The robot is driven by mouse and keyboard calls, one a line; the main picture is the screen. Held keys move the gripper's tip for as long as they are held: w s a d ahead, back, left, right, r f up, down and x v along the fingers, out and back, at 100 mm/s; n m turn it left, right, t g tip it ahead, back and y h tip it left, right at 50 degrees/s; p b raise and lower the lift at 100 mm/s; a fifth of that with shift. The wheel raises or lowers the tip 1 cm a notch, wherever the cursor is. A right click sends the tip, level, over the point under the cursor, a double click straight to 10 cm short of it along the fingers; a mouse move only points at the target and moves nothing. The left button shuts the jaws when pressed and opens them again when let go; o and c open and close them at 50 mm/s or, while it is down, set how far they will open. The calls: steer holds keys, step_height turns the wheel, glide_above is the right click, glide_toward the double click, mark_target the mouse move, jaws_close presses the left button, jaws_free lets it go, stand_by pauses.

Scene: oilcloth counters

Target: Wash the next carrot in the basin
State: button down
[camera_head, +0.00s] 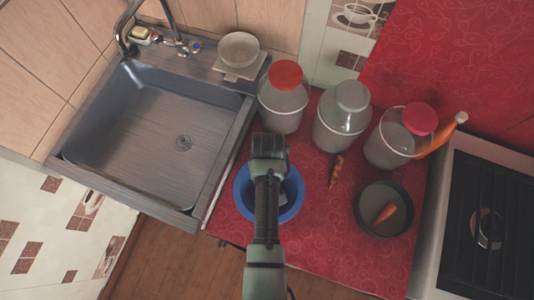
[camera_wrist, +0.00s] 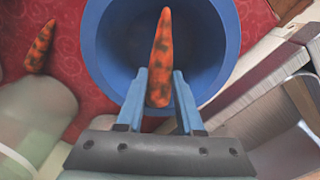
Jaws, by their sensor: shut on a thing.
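My gripper (camera_wrist: 159,85) is shut on an orange carrot with dark dirt patches (camera_wrist: 161,45). The carrot is in front of the blue basin (camera_wrist: 103,50) in the wrist view; I cannot tell whether it is inside or just above it. In the head view my arm covers the middle of the basin (camera_head: 241,190) and hides the held carrot and the fingertips. Another dark-patched carrot (camera_head: 337,170) lies on the red cloth right of the basin; it also shows in the wrist view (camera_wrist: 40,48). A plain orange carrot (camera_head: 385,213) lies in a dark pan (camera_head: 366,225).
Several lidded jars, such as one with a red lid (camera_head: 283,112), stand behind the basin. A metal sink (camera_head: 130,120) is at left, a stove (camera_head: 485,230) at right. A bottle-like orange object (camera_head: 445,132) lies by the right jar. Cloth before the pan is clear.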

steer(key=shift+f+b, duration=3.05)
steer(key=shift+f, duration=0.35)
steer(key=shift+r, duration=0.1)
step_height(320, 180, up, 11)
steer(key=p, duration=1.1)
stand_by(1.8)
step_height(320, 180, up, 4)
steer(key=p, duration=0.4)
steer(key=shift+p, duration=0.4)
